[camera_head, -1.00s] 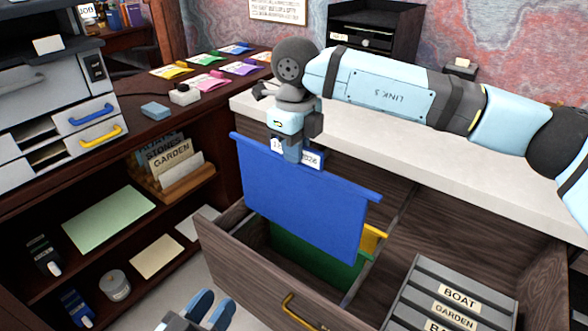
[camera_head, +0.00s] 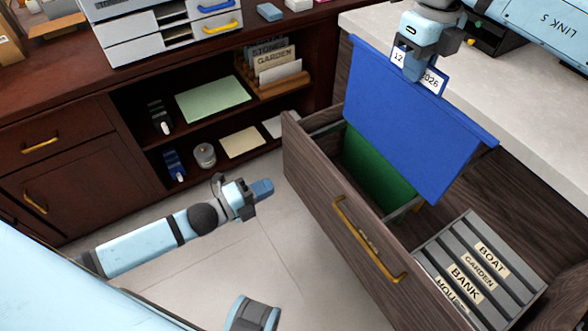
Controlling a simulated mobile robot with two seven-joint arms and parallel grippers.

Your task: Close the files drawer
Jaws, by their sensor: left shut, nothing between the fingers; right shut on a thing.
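The files drawer (camera_head: 330,214) is pulled open, with a brown wood front and a yellow handle (camera_head: 366,240). A green hanging folder (camera_head: 372,172) sits inside it. My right gripper (camera_head: 413,66) is shut on the top edge of a blue hanging folder (camera_head: 408,125), by its white labels, and holds it above the open drawer. The folder's lower part overlaps the drawer's opening. My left gripper (camera_head: 264,189) is shut and empty, over the floor to the left of the drawer front, apart from it.
A grey rack (camera_head: 477,275) with labelled dividers sits in the drawer's near part. A dark shelf unit (camera_head: 135,130) with papers and a card box stands at the left. A pale counter (camera_head: 520,88) lies behind the drawer.

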